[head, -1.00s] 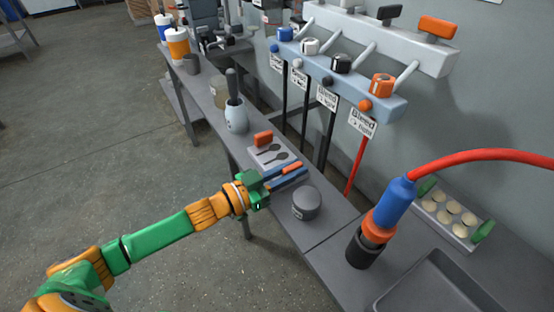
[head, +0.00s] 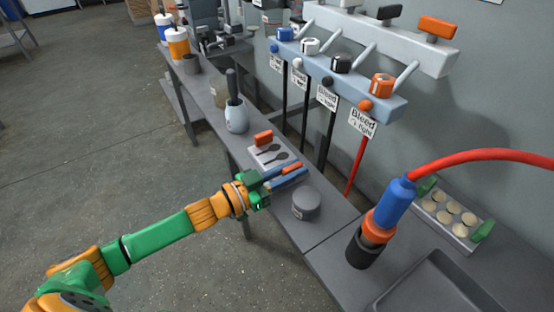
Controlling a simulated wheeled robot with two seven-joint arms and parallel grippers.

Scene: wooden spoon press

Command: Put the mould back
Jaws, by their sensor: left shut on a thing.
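The mould (head: 266,153) is a light plate with dark spoon-shaped hollows. It lies on the narrow grey bench, with one orange handle (head: 263,137) at its far end and another (head: 292,168) at its near end. My left gripper (head: 289,174) reaches in from the left with blue fingers. It is shut on the mould at the near handle, and the fingers partly hide that end. Whether the mould touches the bench all over cannot be told. My right gripper is not in view.
A round grey tub (head: 306,204) stands close beside the left gripper. A blue and orange tool (head: 388,210) with a red hose stands to the right, near a tray of round pieces (head: 446,216). Levers line the wall.

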